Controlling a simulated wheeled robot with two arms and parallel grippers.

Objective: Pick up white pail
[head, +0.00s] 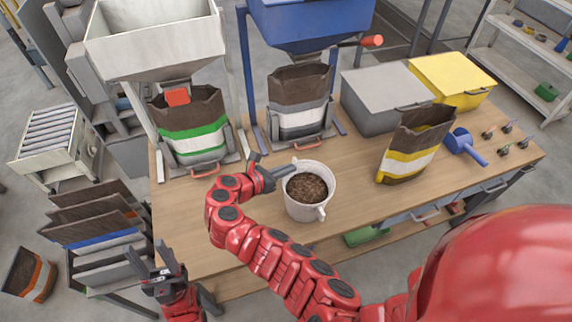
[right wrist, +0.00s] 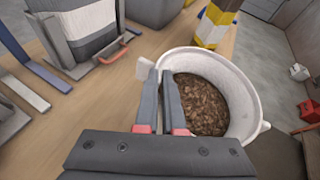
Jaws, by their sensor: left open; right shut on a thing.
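The white pail (head: 325,196), filled with brown pellets, is upright at the middle of the workbench near its front. My right gripper (head: 285,172) is at the pail's left rim and is shut on it. In the right wrist view its two fingers (right wrist: 172,105) meet at the near left edge of the pail (right wrist: 240,75), and a white tab juts out beside them. I cannot tell whether the pail's base touches the bench. My left gripper (head: 160,268) is open and empty, off the bench's front left corner.
Hoppers hang above the back. Bench is clear around the pail.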

